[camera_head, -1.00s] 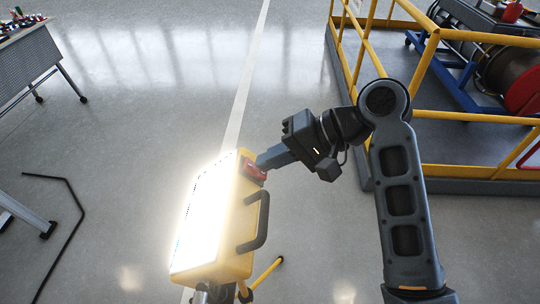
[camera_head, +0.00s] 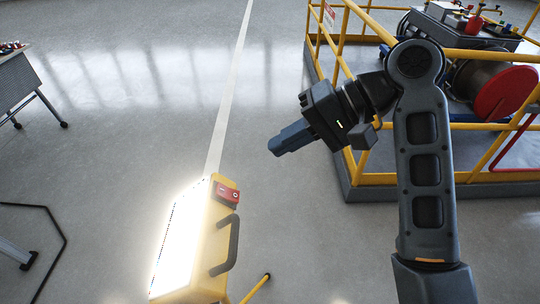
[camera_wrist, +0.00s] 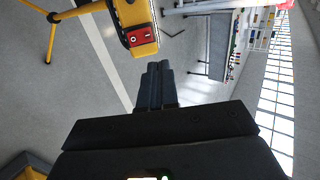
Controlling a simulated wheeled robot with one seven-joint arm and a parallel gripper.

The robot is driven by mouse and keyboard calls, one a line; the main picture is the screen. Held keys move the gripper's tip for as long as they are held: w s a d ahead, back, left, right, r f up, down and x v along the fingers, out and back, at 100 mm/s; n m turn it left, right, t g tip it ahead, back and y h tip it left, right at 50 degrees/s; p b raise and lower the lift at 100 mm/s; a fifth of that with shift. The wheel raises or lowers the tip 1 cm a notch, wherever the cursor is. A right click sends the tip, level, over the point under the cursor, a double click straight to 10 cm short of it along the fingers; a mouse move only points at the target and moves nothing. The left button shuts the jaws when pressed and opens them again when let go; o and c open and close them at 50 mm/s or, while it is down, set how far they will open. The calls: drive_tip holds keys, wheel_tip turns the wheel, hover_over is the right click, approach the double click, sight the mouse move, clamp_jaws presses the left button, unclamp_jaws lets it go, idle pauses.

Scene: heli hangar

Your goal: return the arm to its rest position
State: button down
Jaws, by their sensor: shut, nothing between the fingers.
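My gripper (camera_head: 275,148) is shut and empty in the head view, pointing down and left, above and to the right of the work light and apart from it. In the wrist view its closed fingers (camera_wrist: 157,72) point toward the yellow lamp. My arm is raised and bent at the right of the head view. The yellow work light (camera_head: 207,262) glows brightly at bottom centre, with a red switch panel (camera_head: 226,193) on its top end. The light also shows at the top of the wrist view (camera_wrist: 136,14), with its red switch (camera_wrist: 139,36).
A yellow-railed platform (camera_head: 350,180) with a cable reel (camera_head: 503,92) stands at the right, close behind my arm. A table (camera_head: 25,80) is at the far left, and a black bent bar (camera_head: 50,218) is below it. The middle floor is clear.

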drive_tip(key=shift+d+r, duration=0.25)
drive_tip(key=shift+r, duration=0.1)
drive_tip(key=s+d+f+m+t+h, duration=0.1)
drive_tip(key=s+f+m+t, duration=0.15)
drive_tip(key=f, duration=0.45)
drive_tip(key=s+d+f+m+t, duration=0.1)
drive_tip(key=s+f+t, duration=0.15)
drive_tip(key=f, duration=0.55)
drive_tip(key=s+d+f+m+t+h, duration=0.2)
drive_tip(key=s+d+f+t+h, duration=0.2)
drive_tip(key=s+d+f, duration=0.45)
drive_tip(key=s+d+r+t+h, duration=0.2)
drive_tip(key=s+h, duration=0.1)
drive_tip(key=s, duration=0.6)
drive_tip(key=s+d+r+n+t+h, duration=0.2)
drive_tip(key=s+r+n, duration=0.4)
drive_tip(key=s+r, duration=0.6)
drive_tip(key=s+d+t, duration=0.1)
drive_tip(key=s+d, duration=0.1)
drive_tip(key=s, duration=0.1)
drive_tip(key=shift+s+d+h, duration=0.2)
drive_tip(key=shift+s+h, duration=0.05)
drive_tip(key=shift+h, duration=0.05)
